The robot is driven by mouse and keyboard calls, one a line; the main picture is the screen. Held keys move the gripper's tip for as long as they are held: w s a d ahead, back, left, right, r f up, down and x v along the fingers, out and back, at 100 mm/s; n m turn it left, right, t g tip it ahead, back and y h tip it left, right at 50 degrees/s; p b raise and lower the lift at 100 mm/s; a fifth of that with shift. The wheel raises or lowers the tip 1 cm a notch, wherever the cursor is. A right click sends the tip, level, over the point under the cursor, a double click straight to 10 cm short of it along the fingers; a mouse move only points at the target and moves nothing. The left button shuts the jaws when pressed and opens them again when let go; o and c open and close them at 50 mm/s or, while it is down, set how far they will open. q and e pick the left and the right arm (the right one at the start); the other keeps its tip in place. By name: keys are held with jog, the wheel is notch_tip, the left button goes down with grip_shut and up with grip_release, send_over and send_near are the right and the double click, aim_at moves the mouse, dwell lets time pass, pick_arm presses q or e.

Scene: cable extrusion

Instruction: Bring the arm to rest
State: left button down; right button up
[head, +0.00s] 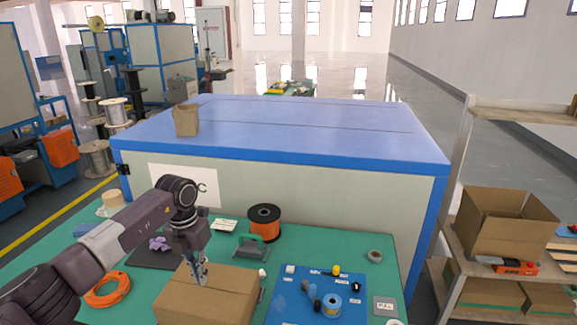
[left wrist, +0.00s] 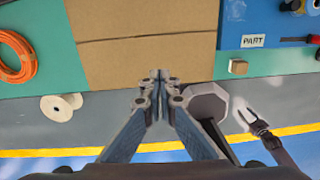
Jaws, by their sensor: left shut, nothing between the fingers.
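My left arm (head: 130,225) reaches in from the left over the green table. My left gripper (head: 201,280) points down over the cardboard box (head: 225,305) at the table's front; its fingers are together and empty. In the left wrist view the gripper (left wrist: 158,76) shows shut, its tips at the edge of the brown box (left wrist: 145,30). Whether the tips touch the box cannot be told. A grey forked part, which looks like my right gripper (left wrist: 250,122), shows small at the right of the left wrist view; its jaw state is unclear.
A large blue-topped cabinet (head: 300,130) stands behind. Shelves with boxes (head: 505,219) stand at right.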

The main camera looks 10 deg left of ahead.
pick_arm(q)
jog(key=s+d+t+h, duration=0.25)
jog(key=d+h, duration=0.75)
jog(key=d, duration=1.9)
jog(key=d+r+n+t+h, duration=0.2)
jog(key=r+n+t+h, duration=0.15)
jog(key=r, duration=0.35)
jog(key=d+r+n+t+h, duration=0.2)
jog(key=d+r+n+t, duration=0.1)
jog(key=r+n+t, duration=0.3)
jog(key=a+f+n+t+y, duration=0.2)
jog(key=a+n+t+y, duration=0.4)
jog(key=a+n+y, duration=0.75)
jog(key=s+a+f+n+g+y, duration=0.45)
jog(key=s+a+f+n, duration=0.45)
jog(key=f, duration=0.3)
jog(key=s+a+f+n+g+h, duration=0.15)
jog(key=s+f+g, duration=0.4)
jog(key=s, duration=0.65)
jog(key=s+a+f+n+g+h, duration=0.15)
jog(key=s+f+g, duration=0.4)
jog(key=s, duration=0.65)
notch_tip(320, 180, down, 28)
jog(key=s, duration=0.3)
jog(key=s+a+f+g+y, duration=0.1)
jog(key=s+a+f, duration=0.1)
jog(key=s+f, duration=1.3)
jog(key=shift+s+f+g+b, duration=0.15)
jog(key=shift+s+g+b, duration=0.2)
jog(key=shift+s, duration=0.2)
